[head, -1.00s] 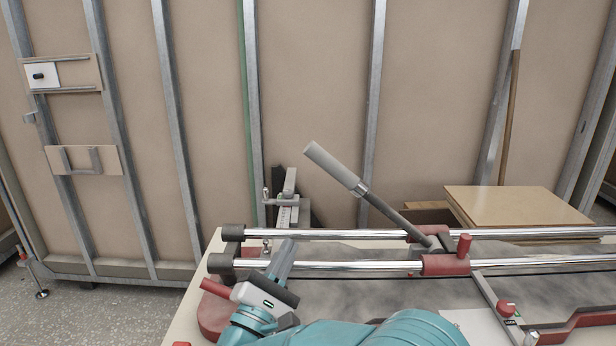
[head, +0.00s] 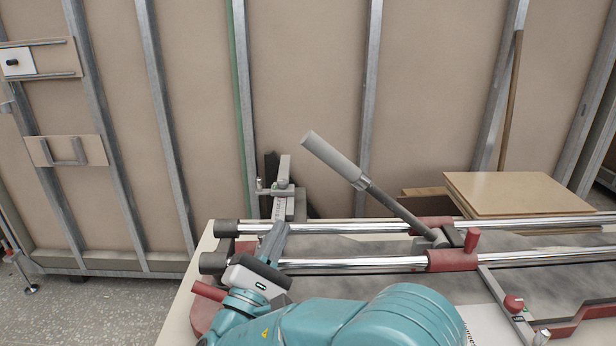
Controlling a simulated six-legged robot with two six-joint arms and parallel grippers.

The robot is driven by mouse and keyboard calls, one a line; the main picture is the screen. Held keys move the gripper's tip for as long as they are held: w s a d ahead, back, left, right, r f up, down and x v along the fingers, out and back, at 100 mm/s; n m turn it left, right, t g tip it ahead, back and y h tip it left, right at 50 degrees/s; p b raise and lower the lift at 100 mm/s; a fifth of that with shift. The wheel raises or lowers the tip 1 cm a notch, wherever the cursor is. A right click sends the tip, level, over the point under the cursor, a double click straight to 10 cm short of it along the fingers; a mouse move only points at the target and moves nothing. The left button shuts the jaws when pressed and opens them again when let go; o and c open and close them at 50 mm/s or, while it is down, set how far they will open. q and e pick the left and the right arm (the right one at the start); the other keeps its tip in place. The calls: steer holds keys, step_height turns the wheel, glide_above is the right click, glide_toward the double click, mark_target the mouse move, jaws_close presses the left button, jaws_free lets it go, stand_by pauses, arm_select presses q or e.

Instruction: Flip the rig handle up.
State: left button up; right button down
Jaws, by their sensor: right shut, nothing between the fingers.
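The rig handle (head: 333,160) is a light grey grip on a darker metal rod. It slants up and to the left from the red carriage (head: 452,260) on the rig's two chrome rails (head: 350,264). My right gripper (head: 274,236) is shut and empty, over the left end of the rails. It is below and left of the handle's grip and apart from it. My teal right arm hides part of the rig's near side. My left gripper is not in view.
The rig stands on a pale table (head: 180,318). A wooden board (head: 515,194) lies behind the rails at right. A grey metal fixture (head: 281,190) rises behind the rig's left end. A panelled wall with metal studs (head: 367,90) stands behind.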

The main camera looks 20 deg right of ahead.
steer(key=s+d+r+p+x, duration=0.1)
steer(key=p+x, duration=0.2)
steer(key=x, duration=1)
steer(key=shift+s+r+p, duration=0.35)
steer(key=shift+s, duration=0.1)
steer(key=shift+s+r, duration=0.1)
steer(key=shift+s, duration=0.05)
steer(key=s+d+r+m+g, duration=0.2)
steer(key=d+r+m, duration=0.2)
steer(key=d, duration=0.4)
steer(key=s+d+r+m+g, duration=0.2)
steer(key=d+r, duration=0.4)
steer(key=d, duration=0.3)
steer(key=s+d+r+m+g+y, duration=0.1)
steer(key=s+d+r+m+g, duration=0.1)
steer(key=d+r+m, duration=0.3)
steer(key=shift+s+d+r+m, duration=0.35)
steer(key=shift+s+d, duration=0.35)
steer(key=shift+d, duration=1.45)
steer(key=shift+a, duration=0.15)
